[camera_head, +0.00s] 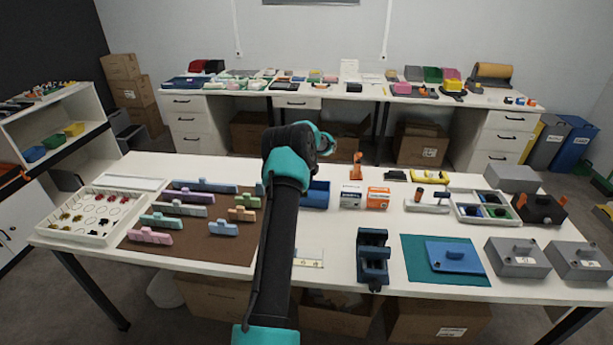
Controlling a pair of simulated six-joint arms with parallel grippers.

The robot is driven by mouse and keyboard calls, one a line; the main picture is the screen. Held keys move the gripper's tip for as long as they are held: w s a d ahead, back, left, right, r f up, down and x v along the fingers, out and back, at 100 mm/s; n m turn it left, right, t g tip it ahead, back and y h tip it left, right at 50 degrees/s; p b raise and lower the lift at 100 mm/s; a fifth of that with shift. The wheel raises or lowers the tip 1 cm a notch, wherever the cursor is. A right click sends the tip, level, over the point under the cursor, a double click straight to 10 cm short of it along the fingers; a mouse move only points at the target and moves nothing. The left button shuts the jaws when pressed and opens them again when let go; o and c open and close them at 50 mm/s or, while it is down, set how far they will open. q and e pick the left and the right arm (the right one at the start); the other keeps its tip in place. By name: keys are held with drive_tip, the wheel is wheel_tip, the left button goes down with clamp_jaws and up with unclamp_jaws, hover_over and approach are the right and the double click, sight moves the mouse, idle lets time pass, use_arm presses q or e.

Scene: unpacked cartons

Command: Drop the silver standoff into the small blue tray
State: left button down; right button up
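A small blue tray (317,195) stands on the white table near the middle, its left part hidden behind my arm. I cannot make out a silver standoff; it is too small to tell or hidden. One black and teal arm of mine rises from the bottom edge, slightly left of the middle, across the table. Its upper end is a black joint with a teal part, above the table's far edge. I see no gripper fingers on it. No second arm shows.
A white sorting box (62,236) and a brown mat (190,255) with coloured pieces lie left. Two small boxes (377,198) stand right of the blue tray. A black fixture (373,258), teal mat (416,272), divided tray (457,218) and grey boxes (517,272) fill the right.

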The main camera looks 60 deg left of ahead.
use_arm(q)
drive_tip(key=shift+f, duration=0.45)
drive_tip(key=c, duration=1)
unclamp_jaws()
drive_tip(key=shift+r, duration=0.15)
wheel_tip(320, 180, up, 17)
drive_tip(key=shift+r, duration=0.1)
